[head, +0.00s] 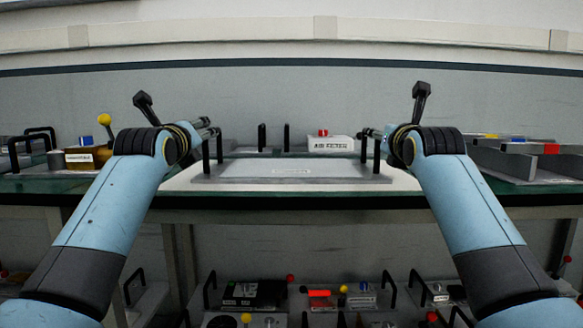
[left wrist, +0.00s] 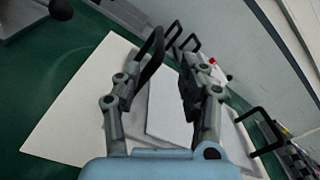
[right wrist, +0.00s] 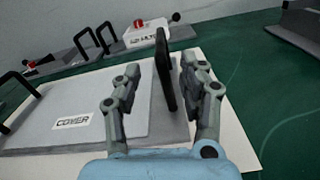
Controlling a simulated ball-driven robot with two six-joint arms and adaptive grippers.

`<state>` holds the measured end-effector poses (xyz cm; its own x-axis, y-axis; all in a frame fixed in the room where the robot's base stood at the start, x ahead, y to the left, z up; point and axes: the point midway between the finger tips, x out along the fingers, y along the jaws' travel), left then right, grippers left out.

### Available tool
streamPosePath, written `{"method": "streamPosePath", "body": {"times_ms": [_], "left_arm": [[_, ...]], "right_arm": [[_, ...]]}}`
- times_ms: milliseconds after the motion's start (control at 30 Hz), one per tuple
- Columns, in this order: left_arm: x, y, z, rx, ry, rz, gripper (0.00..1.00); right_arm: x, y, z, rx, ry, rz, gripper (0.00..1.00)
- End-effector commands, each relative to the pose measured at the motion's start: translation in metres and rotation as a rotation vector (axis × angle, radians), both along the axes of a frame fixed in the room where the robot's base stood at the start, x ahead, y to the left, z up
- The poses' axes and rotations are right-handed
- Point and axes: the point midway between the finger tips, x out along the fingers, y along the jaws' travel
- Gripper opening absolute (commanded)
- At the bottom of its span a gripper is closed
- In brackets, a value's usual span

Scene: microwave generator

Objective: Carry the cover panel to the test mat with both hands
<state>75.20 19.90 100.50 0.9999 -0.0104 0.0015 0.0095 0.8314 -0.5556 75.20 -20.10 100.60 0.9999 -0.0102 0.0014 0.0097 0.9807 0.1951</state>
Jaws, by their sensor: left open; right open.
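The cover panel (head: 260,172) is a flat grey plate with a black upright handle at each end. It lies on a white mat (head: 404,182) on the green bench; its COVER label reads in the right wrist view (right wrist: 100,100). My left gripper (head: 208,130) is open at the left handle (left wrist: 151,58), which stands between its fingers in the left wrist view (left wrist: 160,75). My right gripper (head: 388,134) is open, with the right handle (right wrist: 163,70) between its fingers in the right wrist view (right wrist: 160,78). Neither gripper is shut on a handle.
A brown block and yellow-knobbed lever (head: 105,122) stand at left; grey trays (head: 520,160) at right. A lower shelf holds several parts.

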Motion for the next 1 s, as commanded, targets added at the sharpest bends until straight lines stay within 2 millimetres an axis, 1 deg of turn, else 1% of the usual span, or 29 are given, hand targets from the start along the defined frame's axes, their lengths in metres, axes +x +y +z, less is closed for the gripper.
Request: {"method": "streamPosePath", "body": {"times_ms": [167,267,367,600,700,800,1000], "left_arm": [[0.003,0.000,0.000,0.000,0.000,0.000,0.42],[0.012,0.000,0.000,0.001,0.001,0.000,0.42],[0.027,0.000,0.001,0.002,0.001,0.000,0.42],[0.072,-0.001,0.001,0.001,0.001,0.000,0.42],[0.086,-0.001,0.000,0.000,0.002,0.000,0.42],[0.096,-0.001,0.000,0.001,0.001,0.000,0.42],[0.107,-0.001,0.000,0.001,0.001,0.001,0.42]], "right_arm": [[0.003,0.000,-0.001,0.000,0.001,0.000,0.42],[0.012,0.000,0.000,0.000,0.001,0.000,0.42],[0.027,-0.001,0.001,-0.002,0.001,-0.001,0.42],[0.072,-0.001,0.000,-0.002,0.001,-0.001,0.42],[0.086,-0.001,0.000,-0.001,0.002,0.000,0.42],[0.096,-0.001,0.000,-0.001,0.001,-0.001,0.42],[0.107,-0.001,0.000,-0.001,0.000,0.000,0.42]]}}
